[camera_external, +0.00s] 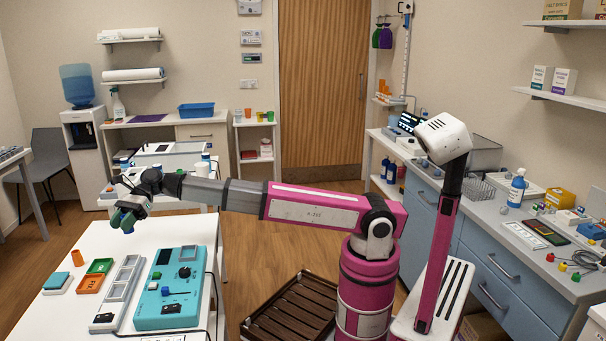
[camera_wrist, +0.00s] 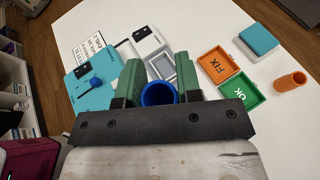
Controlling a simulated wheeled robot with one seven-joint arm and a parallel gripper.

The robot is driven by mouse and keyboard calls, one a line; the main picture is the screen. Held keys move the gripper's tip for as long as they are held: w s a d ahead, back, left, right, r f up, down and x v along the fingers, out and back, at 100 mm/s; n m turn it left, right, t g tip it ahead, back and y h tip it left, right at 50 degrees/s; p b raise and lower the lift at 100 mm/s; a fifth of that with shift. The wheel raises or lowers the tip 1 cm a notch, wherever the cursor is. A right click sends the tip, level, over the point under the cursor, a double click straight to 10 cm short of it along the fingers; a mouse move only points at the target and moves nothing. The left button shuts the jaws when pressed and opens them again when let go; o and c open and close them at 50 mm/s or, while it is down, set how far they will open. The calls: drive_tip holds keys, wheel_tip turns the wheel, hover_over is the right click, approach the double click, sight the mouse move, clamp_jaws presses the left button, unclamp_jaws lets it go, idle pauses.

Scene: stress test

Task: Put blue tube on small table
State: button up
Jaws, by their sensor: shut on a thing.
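My gripper (camera_external: 122,212) hangs over the far edge of the white front table (camera_external: 75,305), clear of its top. In the wrist view, the green fingers of my gripper (camera_wrist: 159,88) are shut on the blue tube (camera_wrist: 158,94). The tube's round open end faces the camera, and its lower part is hidden by the dark gripper body. In the external view, the blue tube (camera_external: 127,228) shows small between the fingers. A small white table (camera_external: 117,191) with a box-shaped device stands behind my gripper. I cannot tell which table is the task's small table.
On the front table are a teal control box (camera_external: 170,290), a grey tray strip (camera_external: 118,292), green (camera_external: 100,266) and orange (camera_external: 89,284) trays, a teal block (camera_external: 56,281) and an orange tube (camera_external: 77,257). The table's far left is bare. A brown slatted crate (camera_external: 290,312) lies on the floor.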

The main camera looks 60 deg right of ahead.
drive_tip(key=s+a+n+g+h, duration=0.2)
drive_tip(key=s+a+n+g, duration=0.1)
drive_tip(key=s+a, duration=1.15)
drive_tip(key=w+f, duration=1.2)
drive_tip(key=shift+w+a+f, duration=0.1)
drive_tip(key=shift+w, duration=0.3)
drive_tip(key=shift+f, duration=2.05)
drive_tip(key=shift+f, duration=0.1)
drive_tip(key=o, duration=0.7)
